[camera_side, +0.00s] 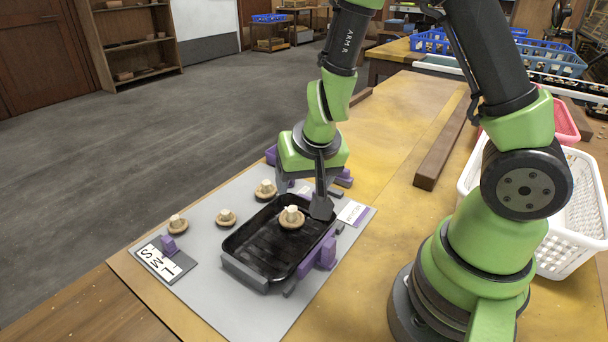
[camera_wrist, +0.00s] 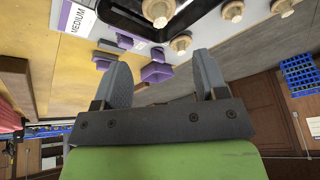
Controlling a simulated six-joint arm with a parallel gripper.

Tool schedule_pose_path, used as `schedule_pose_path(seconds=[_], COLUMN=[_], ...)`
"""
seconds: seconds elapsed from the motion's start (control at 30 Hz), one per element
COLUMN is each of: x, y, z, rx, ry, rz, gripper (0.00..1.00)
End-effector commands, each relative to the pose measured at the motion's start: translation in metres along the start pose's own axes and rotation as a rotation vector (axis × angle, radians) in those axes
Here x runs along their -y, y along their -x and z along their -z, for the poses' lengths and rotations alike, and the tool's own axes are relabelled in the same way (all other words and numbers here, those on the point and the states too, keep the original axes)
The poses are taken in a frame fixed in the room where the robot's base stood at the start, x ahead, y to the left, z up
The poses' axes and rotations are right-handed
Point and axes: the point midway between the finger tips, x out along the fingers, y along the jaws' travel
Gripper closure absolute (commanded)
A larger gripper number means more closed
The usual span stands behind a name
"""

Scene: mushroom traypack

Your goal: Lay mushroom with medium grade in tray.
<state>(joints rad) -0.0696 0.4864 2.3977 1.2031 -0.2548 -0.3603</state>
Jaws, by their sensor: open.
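A black tray (camera_side: 262,262) lies on a grey mat. One pale-stemmed brown mushroom (camera_side: 292,217) is stem up at the tray's far end; it also shows in the wrist view (camera_wrist: 158,10). Three more mushrooms stand outside the tray: one beyond its far left edge (camera_side: 265,190), one left of it (camera_side: 226,217) and one farther left (camera_side: 178,224). A card reading MEDIUM (camera_wrist: 78,18) lies by the tray. My gripper (camera_side: 302,200) is open over the tray's far end, with nothing between its fingers (camera_wrist: 160,62) and the mushroom apart from them.
An S, M, L board (camera_side: 160,262) with a purple block (camera_side: 168,243) sits at the mat's left. Purple fixtures (camera_side: 322,252) and grey stops (camera_side: 245,272) border the tray. A white basket (camera_side: 572,245) stands right of my arm. The mat's front is clear.

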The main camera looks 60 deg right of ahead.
Motion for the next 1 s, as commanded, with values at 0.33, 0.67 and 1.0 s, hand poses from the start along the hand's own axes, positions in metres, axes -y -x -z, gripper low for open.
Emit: schedule_pose_path(seconds=[0.33,0.67,1.0], x=[0.018,0.029,-0.026], y=[0.036,0.171,0.224], z=[0.008,-0.008,-0.044], rx=[-0.011,-0.018,-0.061], ry=[0.001,0.145,0.224], rz=[0.140,0.503,0.446], gripper=[0.34,0.34,0.34])
